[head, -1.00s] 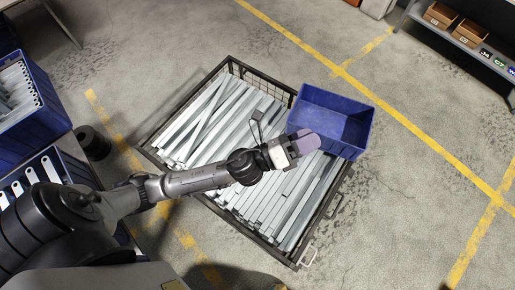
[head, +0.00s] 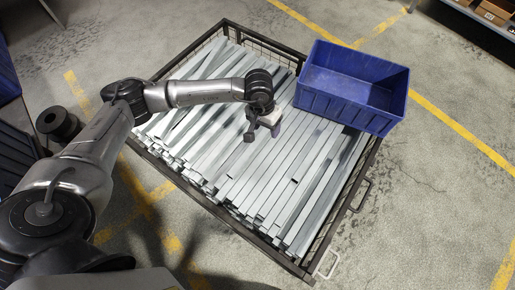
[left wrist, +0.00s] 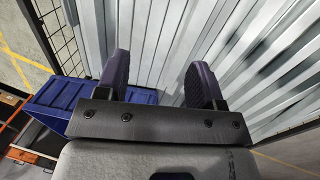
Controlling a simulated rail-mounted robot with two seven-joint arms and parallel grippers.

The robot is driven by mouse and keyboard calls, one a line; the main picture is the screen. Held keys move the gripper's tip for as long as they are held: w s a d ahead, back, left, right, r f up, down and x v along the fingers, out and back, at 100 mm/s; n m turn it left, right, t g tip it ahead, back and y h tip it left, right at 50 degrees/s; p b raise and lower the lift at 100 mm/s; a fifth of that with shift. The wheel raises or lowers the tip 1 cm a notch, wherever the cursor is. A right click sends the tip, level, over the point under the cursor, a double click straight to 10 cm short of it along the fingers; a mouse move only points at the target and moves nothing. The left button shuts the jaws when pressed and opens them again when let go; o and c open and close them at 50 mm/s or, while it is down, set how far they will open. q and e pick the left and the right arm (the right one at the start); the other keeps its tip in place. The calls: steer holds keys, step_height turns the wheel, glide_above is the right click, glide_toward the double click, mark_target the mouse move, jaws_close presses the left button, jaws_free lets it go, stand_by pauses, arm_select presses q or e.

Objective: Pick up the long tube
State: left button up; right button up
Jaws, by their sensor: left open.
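Many long galvanized square tubes (head: 262,180) lie side by side, some crossing at a slant, in a dark wire-mesh crate (head: 226,221). I cannot tell which one is meant by the long tube. My left gripper (head: 276,130) points down over the middle of the tubes and hides part of them. In the left wrist view its two purple fingers (left wrist: 160,80) are apart with nothing held between them, and tubes (left wrist: 240,35) show beyond. Whether the fingertips touch a tube is unclear. My right gripper is not in view.
A blue bin (head: 335,98) sits at the crate's far right corner, close to the gripper; it also shows in the left wrist view (left wrist: 62,97). The crate has raised mesh walls. Concrete floor with yellow lines is clear to the right.

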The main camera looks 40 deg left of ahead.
arm_select(q)
steer(key=a+f+y+b, duration=0.1)
steer(key=a+y, duration=0.1)
steer(key=a, duration=0.1)
steer(key=b, duration=0.3)
glide_above(258, 140)
steer(key=shift+m, duration=0.3)
step_height(258, 140, down, 9)
steer(key=shift+s, duration=0.15)
step_height(258, 140, down, 4)
steer(key=b, duration=0.2)
steer(key=shift+f+b, duration=0.1)
steer(key=shift+b, duration=0.3)
steer(key=shift+f, duration=0.5)
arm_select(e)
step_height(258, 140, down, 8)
arm_select(q)
steer(key=shift+c, duration=0.6)
steer(key=shift+r, duration=0.1)
jaws_close()
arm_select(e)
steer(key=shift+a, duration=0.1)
